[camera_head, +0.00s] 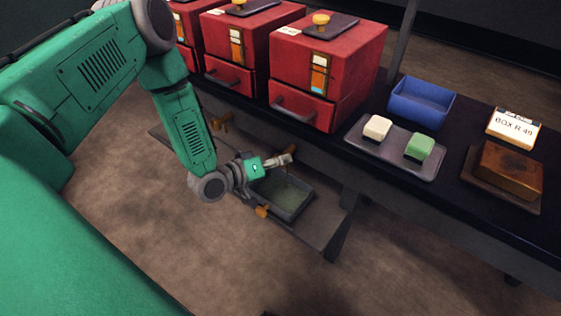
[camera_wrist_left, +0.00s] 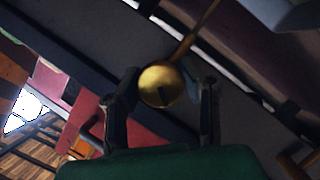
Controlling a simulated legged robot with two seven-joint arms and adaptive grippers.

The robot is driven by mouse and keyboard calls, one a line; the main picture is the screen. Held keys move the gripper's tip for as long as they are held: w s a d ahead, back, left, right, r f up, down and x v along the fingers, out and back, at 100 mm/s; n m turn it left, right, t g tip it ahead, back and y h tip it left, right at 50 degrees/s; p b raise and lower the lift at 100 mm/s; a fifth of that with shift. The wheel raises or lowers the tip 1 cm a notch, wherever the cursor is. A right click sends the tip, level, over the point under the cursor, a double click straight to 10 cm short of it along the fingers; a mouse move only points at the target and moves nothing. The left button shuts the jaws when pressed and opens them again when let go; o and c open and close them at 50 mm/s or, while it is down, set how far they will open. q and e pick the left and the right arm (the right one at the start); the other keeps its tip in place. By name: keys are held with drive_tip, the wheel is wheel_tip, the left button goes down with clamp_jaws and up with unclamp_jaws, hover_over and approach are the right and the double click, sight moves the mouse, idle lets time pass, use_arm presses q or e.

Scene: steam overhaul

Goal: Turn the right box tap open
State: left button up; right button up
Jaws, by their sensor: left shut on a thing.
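The right red box (camera_head: 328,58) stands on the dark bench with a yellow knob on its lid and a gauge with a light blue band low down on its front. My left gripper (camera_head: 281,161) is below the bench edge under this box. In the left wrist view, a round brass tap end (camera_wrist_left: 161,86) sits between the two fingers of my left gripper (camera_wrist_left: 166,104), which is shut on it. A thin brass rod runs from it to the upper right. In the head view the gripper hides most of the tap. My right gripper is not in view.
A grey tray (camera_head: 303,203) sits on the low shelf (camera_head: 322,233) beneath my left gripper. Two more red boxes stand left, with a brass tap (camera_head: 222,122) below. A blue bin (camera_head: 421,102), a block tray (camera_head: 370,150) and a brown block (camera_head: 510,170) are right.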

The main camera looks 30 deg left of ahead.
use_arm(q)
drive_tip(key=n+b, duration=0.1)
drive_tip(key=n+h, duration=0.1)
drive_tip(key=n, duration=0.1)
drive_tip(key=shift+s+a+f+t+b, duration=0.1)
drive_tip(key=shift+a+f+t+b, duration=0.05)
drive_tip(key=shift+f+t+b, duration=0.2)
drive_tip(key=shift+o, duration=0.2)
drive_tip(key=n+b, duration=0.1)
drive_tip(key=n, duration=0.1)
drive_tip(key=n+t+h+b, duration=0.1)
drive_tip(key=n+b, duration=0.1)
drive_tip(key=shift+r+h, duration=0.1)
drive_tip(key=shift+h, duration=0.2)
drive_tip(key=o, duration=1.2)
drive_tip(key=shift+s, duration=0.1)
drive_tip(key=shift+c, duration=0.2)
drive_tip(key=shift+o, duration=0.2)
drive_tip(key=shift+a, duration=0.1)
drive_tip(key=shift+r, duration=0.1)
